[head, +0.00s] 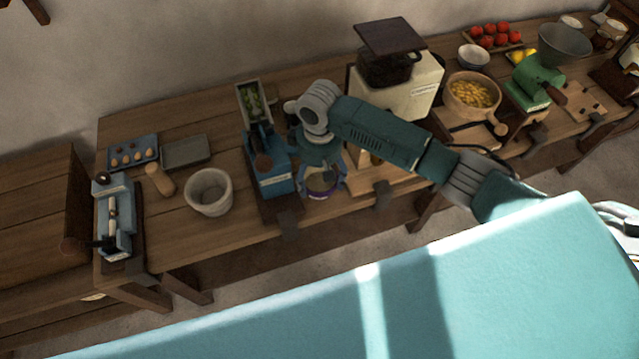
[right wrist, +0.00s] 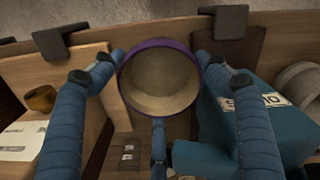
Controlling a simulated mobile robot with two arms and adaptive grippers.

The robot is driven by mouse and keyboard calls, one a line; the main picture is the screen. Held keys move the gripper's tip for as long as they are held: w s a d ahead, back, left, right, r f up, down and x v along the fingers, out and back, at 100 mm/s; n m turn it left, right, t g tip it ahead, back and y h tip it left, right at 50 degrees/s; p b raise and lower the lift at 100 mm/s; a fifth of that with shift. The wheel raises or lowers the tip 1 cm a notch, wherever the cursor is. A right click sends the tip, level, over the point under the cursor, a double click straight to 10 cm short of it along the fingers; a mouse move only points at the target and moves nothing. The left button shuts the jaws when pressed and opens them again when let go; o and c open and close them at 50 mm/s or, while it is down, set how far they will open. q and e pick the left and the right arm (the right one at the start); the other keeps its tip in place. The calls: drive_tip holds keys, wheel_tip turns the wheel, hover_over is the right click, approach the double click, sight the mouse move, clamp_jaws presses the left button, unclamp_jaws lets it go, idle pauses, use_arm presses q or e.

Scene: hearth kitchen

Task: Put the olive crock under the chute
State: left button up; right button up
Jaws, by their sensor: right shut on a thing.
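My right gripper (head: 323,180) is shut on a small crock with a purple rim (right wrist: 160,78). The crock is pale and empty inside, and its mouth faces the wrist camera. My fingers lie around its sides. It is at the counter's front edge, just right of the blue machine (head: 272,178); I cannot tell whether it touches the wood. The machine has a tray of green olives (head: 254,100) above it and also shows in the right wrist view (right wrist: 262,128). I cannot make out the chute's mouth. My left gripper is not in view.
A pale grey pot (head: 208,191) stands left of the machine. Dark clamps (right wrist: 230,22) sit on the counter edge. A wooden board (head: 372,186) lies right of the crock. A cream scale (head: 415,92) stands behind my right arm.

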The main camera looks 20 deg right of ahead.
sight(319, 184)
wheel_tip(319, 184, down, 3)
drive_tip(key=shift+f, duration=0.15)
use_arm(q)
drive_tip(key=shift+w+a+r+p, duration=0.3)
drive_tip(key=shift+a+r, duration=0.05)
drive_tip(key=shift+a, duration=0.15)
use_arm(e)
drive_tip(key=shift+f, duration=0.55)
drive_tip(key=shift+f, duration=0.2)
drive_tip(key=o, duration=1.5)
drive_tip(key=shift+c, duration=0.2)
drive_tip(key=shift+r, duration=0.1)
use_arm(q)
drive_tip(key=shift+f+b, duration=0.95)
drive_tip(key=shift+b, duration=0.05)
use_arm(e)
wheel_tip(319, 184, up, 12)
drive_tip(key=shift+r, duration=0.15)
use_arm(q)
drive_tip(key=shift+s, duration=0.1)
